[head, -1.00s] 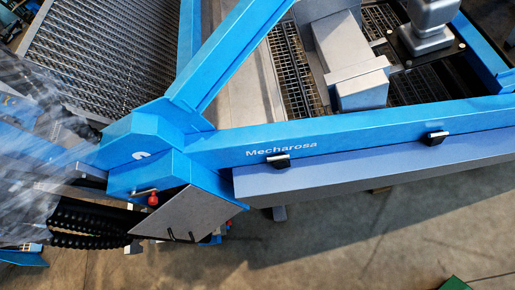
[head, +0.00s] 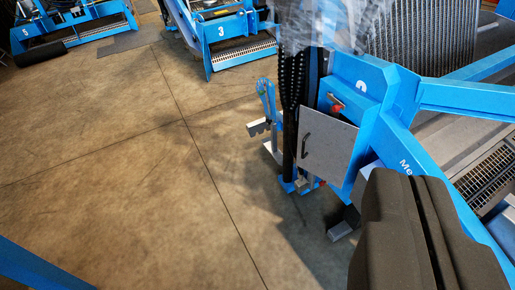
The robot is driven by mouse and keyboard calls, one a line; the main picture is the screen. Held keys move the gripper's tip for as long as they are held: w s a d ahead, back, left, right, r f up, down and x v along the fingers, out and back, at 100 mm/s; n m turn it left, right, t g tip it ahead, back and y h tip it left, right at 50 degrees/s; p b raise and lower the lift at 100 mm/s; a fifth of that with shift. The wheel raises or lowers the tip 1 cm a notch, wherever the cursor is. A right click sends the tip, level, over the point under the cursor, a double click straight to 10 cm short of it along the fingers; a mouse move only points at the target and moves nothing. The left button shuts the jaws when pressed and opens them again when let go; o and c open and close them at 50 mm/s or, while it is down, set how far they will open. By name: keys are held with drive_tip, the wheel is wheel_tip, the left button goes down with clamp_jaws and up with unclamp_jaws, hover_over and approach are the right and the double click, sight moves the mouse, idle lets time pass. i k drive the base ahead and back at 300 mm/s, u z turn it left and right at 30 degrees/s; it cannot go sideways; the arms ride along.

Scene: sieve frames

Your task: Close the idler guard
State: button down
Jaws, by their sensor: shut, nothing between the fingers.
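A flat grey panel with a black handle, which looks like the idler guard (head: 326,143), is at the end of the blue frame in the head view, right of centre. Its handle (head: 306,146) is near its left edge. I cannot tell from this angle how far the panel stands from the frame. A red knob (head: 337,108) sits just above it. My gripper (head: 405,182) is at the lower right, its dark fingers shut together and empty. It appears right of and nearer than the panel, apart from it, and covers part of the blue frame.
The blue sieve frame (head: 455,95) fills the right side. A dark ribbed belt or hose (head: 289,130) hangs left of the panel, beside a blue and grey bracket (head: 267,108). Other blue machines (head: 232,38) stand at the back. The concrete floor (head: 120,180) at left is open.

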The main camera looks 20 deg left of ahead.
sight(326, 143)
drive_tip(key=u, duration=0.65)
drive_tip(key=k, duration=0.85)
drive_tip(key=u, duration=0.7)
drive_tip(key=i, duration=0.4)
drive_tip(key=z, duration=0.8)
drive_tip(key=i, duration=1.3)
drive_tip(key=z, duration=1.05)
drive_tip(key=i, duration=0.75)
drive_tip(key=z, duration=0.25)
